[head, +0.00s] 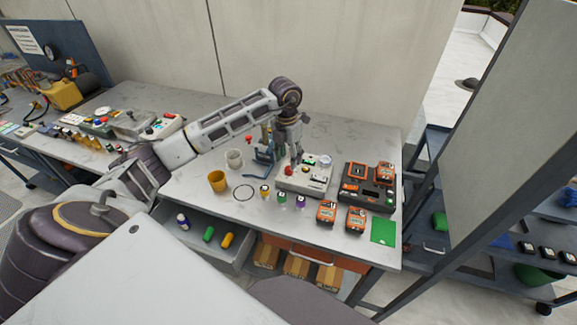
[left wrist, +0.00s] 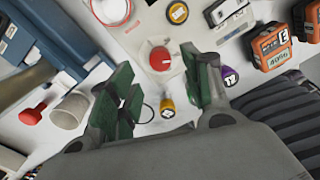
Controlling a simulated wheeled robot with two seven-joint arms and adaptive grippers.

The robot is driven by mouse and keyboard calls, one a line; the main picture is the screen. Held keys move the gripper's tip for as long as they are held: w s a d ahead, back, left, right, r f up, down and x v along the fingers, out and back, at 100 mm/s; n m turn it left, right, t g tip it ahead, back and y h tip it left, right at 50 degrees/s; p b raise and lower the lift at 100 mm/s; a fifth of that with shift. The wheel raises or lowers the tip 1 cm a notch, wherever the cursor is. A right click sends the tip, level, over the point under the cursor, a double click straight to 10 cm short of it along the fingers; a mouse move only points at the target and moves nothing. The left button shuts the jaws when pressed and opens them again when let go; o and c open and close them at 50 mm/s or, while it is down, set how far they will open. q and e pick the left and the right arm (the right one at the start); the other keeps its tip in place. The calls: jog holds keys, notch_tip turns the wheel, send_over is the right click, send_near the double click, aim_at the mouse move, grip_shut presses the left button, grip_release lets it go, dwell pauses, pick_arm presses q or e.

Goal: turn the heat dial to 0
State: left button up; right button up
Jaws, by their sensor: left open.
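A light-grey control box (head: 316,184) stands on the worktable, with a red dial (head: 289,171) at its left side. In the left wrist view the red dial (left wrist: 160,59) sits on a light plate and has a pale mark on its face. I cannot read a scale around it. My left gripper (head: 294,155) reaches down over the box, just above the dial. In the left wrist view my left gripper (left wrist: 157,75) is open, its green-padded fingers on either side of the dial with nothing between them. I cannot tell whether they touch it. My right gripper is not in view.
A yellow cup (head: 217,182), a pale cup (head: 234,158) and a blue stand (head: 264,156) are left of the box. Small bottles (head: 282,200) stand in front. A black charger (head: 366,195) and orange batteries (head: 326,212) are right. A drawer (head: 205,243) is open below.

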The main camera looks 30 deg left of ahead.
aim_at(289, 168)
pick_arm(q)
notch_tip(289, 168, down, 3)
jog(key=shift+d+f, duration=0.1)
jog(key=shift+f, duration=0.75)
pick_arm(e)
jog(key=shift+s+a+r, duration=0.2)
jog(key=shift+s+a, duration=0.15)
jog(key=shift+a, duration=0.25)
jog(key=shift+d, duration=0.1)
pick_arm(q)
jog(key=shift+c, duration=0.3)
jog(key=c, duration=1)
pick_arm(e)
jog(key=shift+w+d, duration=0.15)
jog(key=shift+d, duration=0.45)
